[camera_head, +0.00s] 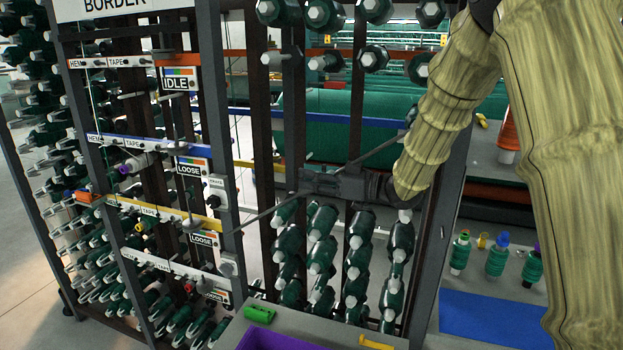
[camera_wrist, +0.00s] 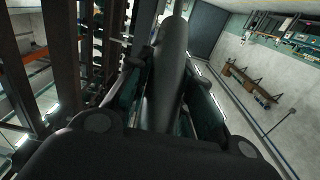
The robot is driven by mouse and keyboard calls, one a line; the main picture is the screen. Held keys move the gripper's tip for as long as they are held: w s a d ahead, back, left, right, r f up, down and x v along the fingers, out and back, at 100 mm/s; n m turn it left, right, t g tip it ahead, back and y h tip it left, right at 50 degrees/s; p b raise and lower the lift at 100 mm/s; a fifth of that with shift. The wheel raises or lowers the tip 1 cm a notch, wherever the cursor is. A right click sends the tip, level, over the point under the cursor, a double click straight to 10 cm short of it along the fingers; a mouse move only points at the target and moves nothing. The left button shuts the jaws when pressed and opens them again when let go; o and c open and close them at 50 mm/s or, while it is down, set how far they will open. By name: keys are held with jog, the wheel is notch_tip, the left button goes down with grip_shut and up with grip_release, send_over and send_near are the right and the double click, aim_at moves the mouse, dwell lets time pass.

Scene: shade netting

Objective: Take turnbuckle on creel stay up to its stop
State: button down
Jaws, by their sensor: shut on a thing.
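The creel stay (camera_head: 382,147) is a thin dark rod slanting from lower left to upper right across the front of the creel. My gripper (camera_head: 318,182) reaches it from the right, around the middle of its visible length. The turnbuckle is mostly hidden by my fingers in the head view. In the wrist view, a thick dark grey body, which I take for the turnbuckle (camera_wrist: 170,75), runs away from the camera between the two fingers of my gripper (camera_wrist: 168,105). The fingers are shut on it. I cannot make out its stop or thread in either view.
Dark creel posts (camera_head: 213,125) and rows of green bobbins (camera_head: 322,240) stand close behind and left of my gripper. Labelled tags (camera_head: 188,168) hang at the left. A grey cart top (camera_head: 310,325) with a purple tray lies below. A blue mat (camera_head: 495,318) lies at lower right.

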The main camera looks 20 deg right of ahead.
jog(key=c, duration=1.2)
grip_release()
jog(key=shift+r, duration=0.1)
notch_tip(320, 180, up, 10)
jog(key=shift+d, duration=0.1)
